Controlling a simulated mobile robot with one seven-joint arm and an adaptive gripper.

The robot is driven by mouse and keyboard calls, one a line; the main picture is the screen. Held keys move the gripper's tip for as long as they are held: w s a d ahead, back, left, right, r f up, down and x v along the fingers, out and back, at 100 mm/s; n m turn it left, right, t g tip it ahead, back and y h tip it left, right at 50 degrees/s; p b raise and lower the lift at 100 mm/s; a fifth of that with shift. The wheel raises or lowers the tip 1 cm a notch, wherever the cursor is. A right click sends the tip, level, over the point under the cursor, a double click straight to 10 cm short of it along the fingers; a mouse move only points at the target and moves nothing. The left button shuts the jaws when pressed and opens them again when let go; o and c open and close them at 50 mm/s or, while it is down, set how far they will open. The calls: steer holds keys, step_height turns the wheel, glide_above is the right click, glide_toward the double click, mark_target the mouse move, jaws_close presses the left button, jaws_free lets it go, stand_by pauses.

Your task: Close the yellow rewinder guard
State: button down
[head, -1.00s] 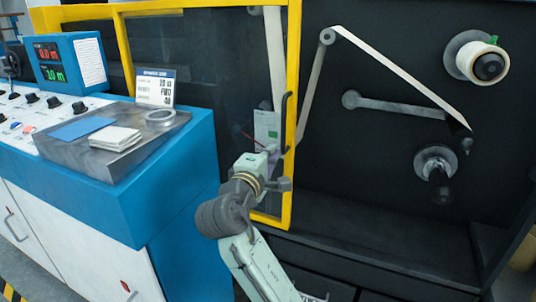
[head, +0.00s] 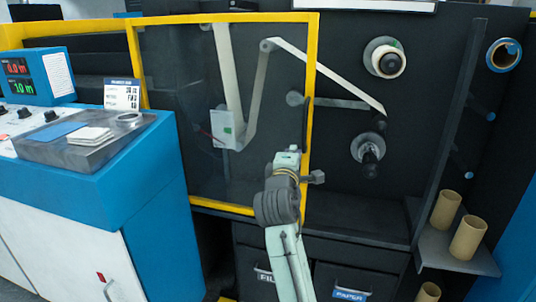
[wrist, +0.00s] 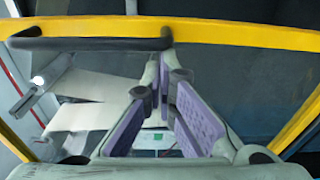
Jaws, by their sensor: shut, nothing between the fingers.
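The yellow rewinder guard (head: 312,60) is a clear panel in a yellow frame. In the head view it covers the left part of the dark machine face, including the pale web and a roller. The two spindles to its right are uncovered. Its black handle (head: 305,122) is on the right upright; in the wrist view the handle (wrist: 90,44) crosses below the yellow bar (wrist: 220,32). My gripper (wrist: 160,62) is shut and empty, its purple-padded fingers converging close beside one end of the handle. Contact cannot be told. In the head view my wrist hides the fingers.
The upper spindle (head: 384,58) holds a pale roll; the lower spindle (head: 368,148) sticks out right of the guard. The blue console (head: 150,180) stands at left. Cardboard cores (head: 468,238) stand on a shelf at right. Labelled bins (head: 350,285) are below.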

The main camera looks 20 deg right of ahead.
steer(key=s+d+b, duration=0.2)
steer(key=s+d, duration=0.8)
steer(key=d, duration=0.3)
steer(key=s+d+b, duration=0.3)
steer(key=s+d, duration=0.7)
steer(key=d, duration=0.4)
steer(key=shift+d, duration=0.15)
steer(key=shift+s, duration=0.1)
